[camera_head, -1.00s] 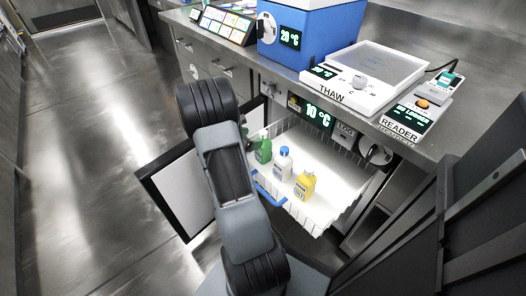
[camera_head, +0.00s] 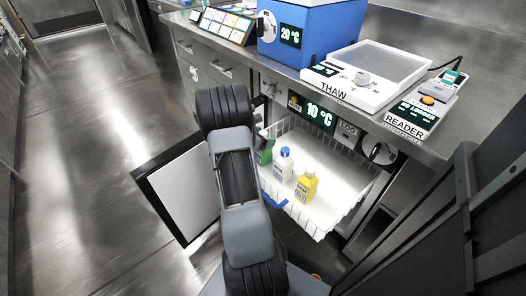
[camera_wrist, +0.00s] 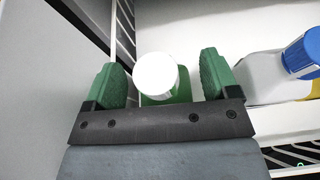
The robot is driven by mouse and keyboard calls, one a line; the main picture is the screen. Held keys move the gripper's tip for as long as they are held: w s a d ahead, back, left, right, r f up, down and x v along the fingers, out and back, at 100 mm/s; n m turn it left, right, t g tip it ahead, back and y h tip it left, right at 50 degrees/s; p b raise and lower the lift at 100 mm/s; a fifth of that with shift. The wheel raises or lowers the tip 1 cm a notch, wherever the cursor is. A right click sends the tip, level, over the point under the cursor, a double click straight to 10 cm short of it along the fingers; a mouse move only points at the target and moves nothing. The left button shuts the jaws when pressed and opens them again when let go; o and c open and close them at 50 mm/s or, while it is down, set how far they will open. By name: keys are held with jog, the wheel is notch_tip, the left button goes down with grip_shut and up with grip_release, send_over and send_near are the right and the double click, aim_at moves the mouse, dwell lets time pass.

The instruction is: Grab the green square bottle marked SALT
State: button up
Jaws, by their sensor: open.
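The green bottle (camera_head: 265,152) stands at the left end of the white wire basket, partly hidden by my arm in the head view. In the wrist view the green bottle (camera_wrist: 182,88) shows its round white cap and part of its green body; its label is not visible. My gripper (camera_wrist: 162,76) is open, with one green-padded finger on each side of the bottle. A gap shows on both sides of the cap. The bottle's lower part is hidden behind the gripper's dark bar.
A white bottle with a blue cap (camera_head: 284,165) and a yellow bottle (camera_head: 306,187) stand right of the green one in the pulled-out basket (camera_head: 345,200). An open door panel (camera_head: 182,190) is at left. The steel counter (camera_head: 340,105) overhangs behind.

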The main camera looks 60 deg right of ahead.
jog(key=c, duration=1.5)
grip_shut()
jog(key=shift+r, duration=0.1)
